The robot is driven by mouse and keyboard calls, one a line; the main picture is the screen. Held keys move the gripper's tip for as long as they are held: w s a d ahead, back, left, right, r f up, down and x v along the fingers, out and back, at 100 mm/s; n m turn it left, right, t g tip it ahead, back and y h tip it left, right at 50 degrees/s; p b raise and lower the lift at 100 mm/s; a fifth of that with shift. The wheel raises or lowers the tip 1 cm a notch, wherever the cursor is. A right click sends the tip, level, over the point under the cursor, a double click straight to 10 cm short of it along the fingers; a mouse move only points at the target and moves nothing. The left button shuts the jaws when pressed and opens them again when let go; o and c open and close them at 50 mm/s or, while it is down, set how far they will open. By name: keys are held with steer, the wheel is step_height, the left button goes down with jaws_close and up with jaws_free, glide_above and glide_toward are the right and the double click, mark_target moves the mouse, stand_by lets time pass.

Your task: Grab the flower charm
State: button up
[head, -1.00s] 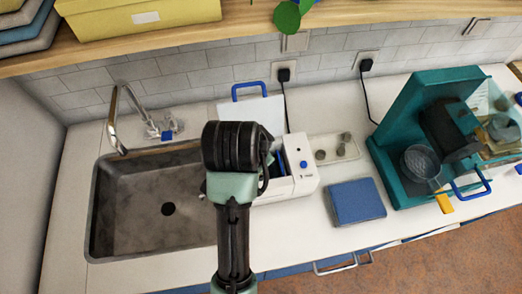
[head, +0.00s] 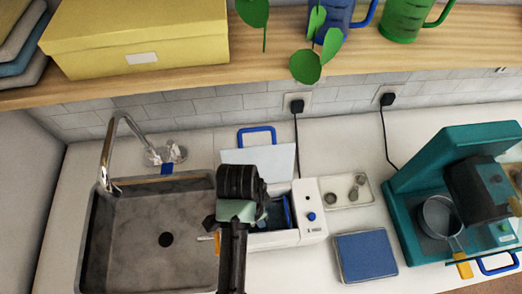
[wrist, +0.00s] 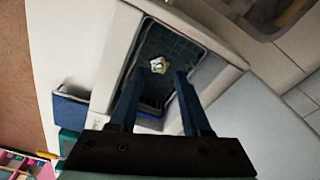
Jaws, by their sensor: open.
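The flower charm (wrist: 158,65) is a small pale piece with a yellowish middle. It lies in the dark basin of a white bench machine (head: 311,198), whose casing also shows in the wrist view (wrist: 205,38). My gripper (wrist: 160,76) is open, its two blue fingers apart and pointing into the basin toward the charm. The charm appears between and just past the fingertips, not held. How far the tips are above it I cannot tell. In the head view my arm covers part of the machine, and the charm cannot be made out.
A sink (head: 150,245) lies left of the machine. A white panel with a blue handle (head: 262,158) stands behind it. A small tray (head: 335,201) and a blue pad (head: 364,255) are to its right, then a teal machine (head: 410,205). A shelf (head: 200,75) runs above.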

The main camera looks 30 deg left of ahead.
steer(key=shift+w+d+f+p, duration=0.1)
steer(key=shift+w+f+p, duration=0.1)
steer(key=shift+f, duration=0.7)
steer(key=shift+w+d+f+p, duration=0.1)
steer(key=shift+f+p, duration=0.15)
steer(key=shift+f, duration=0.7)
steer(key=shift+w+d+f+p, duration=0.1)
steer(key=shift+w+f+p, duration=0.1)
steer(key=shift+f, duration=0.7)
jaws_close()
